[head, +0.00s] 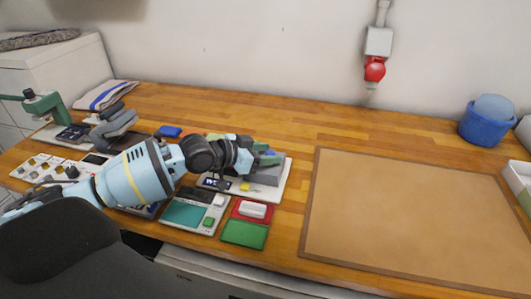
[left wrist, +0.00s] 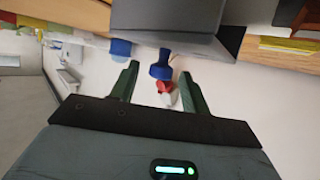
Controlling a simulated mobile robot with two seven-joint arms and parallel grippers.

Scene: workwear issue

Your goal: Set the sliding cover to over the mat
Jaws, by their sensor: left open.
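A grey box-like block, which looks like the sliding cover (head: 264,176), sits on a white board (head: 284,184). In the left wrist view the grey cover (left wrist: 175,18) fills the top, with a blue knob (left wrist: 160,70) sticking out from it. My left gripper (head: 264,157) is at the cover; its open fingers (left wrist: 157,88) stand on either side of the knob, with gaps visible. I cannot tell for sure which piece is the mat; a dark patch (head: 213,183) lies on the board left of the cover, partly hidden by my arm. My right gripper is not in view.
A red pad (head: 239,215) with a white block and a green pad (head: 244,234) lie in front of the board. A teal-screened device (head: 184,213) is beside them. A large brown panel (head: 410,215) covers the right side. A blue bucket (head: 482,127) stands at the back right.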

